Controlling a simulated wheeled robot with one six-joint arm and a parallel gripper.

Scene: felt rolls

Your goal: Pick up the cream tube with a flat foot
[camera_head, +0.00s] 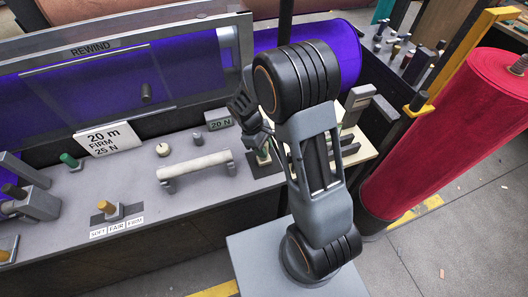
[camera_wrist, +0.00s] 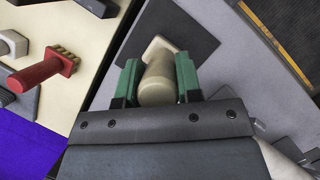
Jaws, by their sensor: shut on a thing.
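The cream tube (camera_wrist: 158,82) stands end-on in the wrist view, between the green-padded fingers of my gripper (camera_wrist: 157,72). My gripper is shut on it, one finger on each side. Its pale flat foot (camera_wrist: 160,45) shows past the tube, over a dark square plate (camera_wrist: 185,32); I cannot tell whether the foot touches the plate. In the head view my gripper (camera_head: 264,154) is low over the dark plate (camera_head: 262,170) at the right end of the grey bench, and the tube is mostly hidden there.
A red toothed piece (camera_wrist: 42,74) lies on the cream board beside the plate. In the head view a cream padded bar (camera_head: 194,168) and a 20 N block (camera_head: 218,120) are to the left. A big red roll (camera_head: 455,130) stands at the right.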

